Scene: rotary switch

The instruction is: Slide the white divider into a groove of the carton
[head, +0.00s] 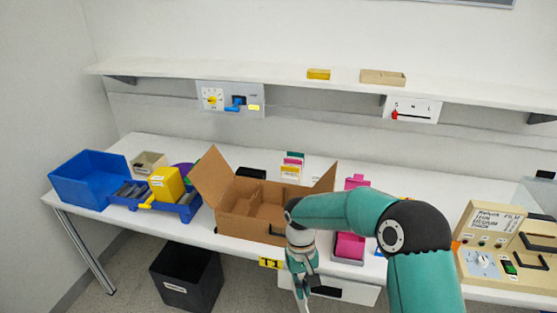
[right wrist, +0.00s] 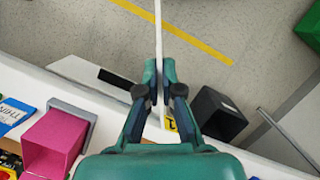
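The white divider (right wrist: 158,28) shows edge-on as a thin white strip in the right wrist view. My right gripper (right wrist: 159,75) is shut on it, with one finger on each side. In the head view the right gripper (head: 302,277) hangs in front of the table's front edge, to the lower right of the carton. A white sliver of the divider (head: 296,303) shows below it. The open brown carton (head: 245,223) stands on the table with its flaps spread and a brown partition inside. My right arm covers its right side; individual grooves are too small to tell. My left gripper is out of view.
A blue bin (head: 85,180), a blue tray (head: 180,207) with a yellow box (head: 165,183), and a magenta bin (head: 349,246) flank the carton. A black bin (head: 187,277) stands on the floor. A beige panel box (head: 490,240) is at right. A shelf (head: 300,79) runs above.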

